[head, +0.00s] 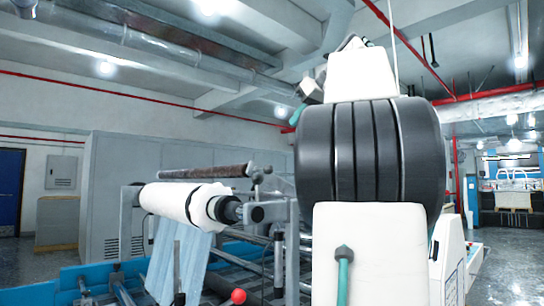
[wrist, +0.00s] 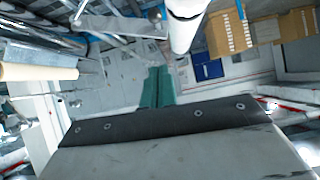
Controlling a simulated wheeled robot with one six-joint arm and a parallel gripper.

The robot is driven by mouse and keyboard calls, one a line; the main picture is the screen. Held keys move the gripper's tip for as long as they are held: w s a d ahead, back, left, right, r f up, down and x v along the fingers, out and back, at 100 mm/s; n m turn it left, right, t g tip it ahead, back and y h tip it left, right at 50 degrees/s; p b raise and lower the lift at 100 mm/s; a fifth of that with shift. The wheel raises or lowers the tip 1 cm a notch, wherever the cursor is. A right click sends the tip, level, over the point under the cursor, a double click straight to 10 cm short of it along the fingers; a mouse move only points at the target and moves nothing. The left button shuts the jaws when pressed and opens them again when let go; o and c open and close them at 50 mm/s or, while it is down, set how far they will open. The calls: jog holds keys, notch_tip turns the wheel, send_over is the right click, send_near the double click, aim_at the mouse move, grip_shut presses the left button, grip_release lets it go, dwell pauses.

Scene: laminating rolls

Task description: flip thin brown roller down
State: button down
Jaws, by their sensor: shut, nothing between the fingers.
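The thin brown roller (head: 205,172) lies roughly level across the top of the laminating machine in the head view, just above and behind a thick white roll. Its right end meets a dark metal bracket (head: 257,178). I cannot pick it out with certainty in the wrist view. My gripper's teal fingers (wrist: 158,72) are shut and empty in the wrist view, pointing into open space. In the head view a small teal tip (head: 296,115) shows beside my raised arm, up and right of the brown roller and apart from it. My arm hides what is behind it.
The thick white roll (head: 185,203) carries pale blue film (head: 180,258) hanging down. A red knob (head: 238,296) sits low on the frame. Cardboard boxes (wrist: 229,34) and a blue door (wrist: 207,67) show in the wrist view. Open floor (head: 30,262) lies at left.

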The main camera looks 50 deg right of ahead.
jog(key=s+f+x, duration=0.1)
jog(key=f+x, duration=0.1)
jog(key=x, duration=1.1)
jog(key=shift+s+a, duration=0.2)
jog(key=shift+s, duration=0.1)
jog(key=shift+f, duration=0.1)
notch_tip(320, 180, down, 6)
jog(key=a+n+h, duration=0.1)
jog(key=a, duration=0.1)
jog(key=shift+w+a+f+n+h, duration=0.15)
jog(key=shift+w+a+n+h, duration=0.15)
jog(key=shift+a+h, duration=0.1)
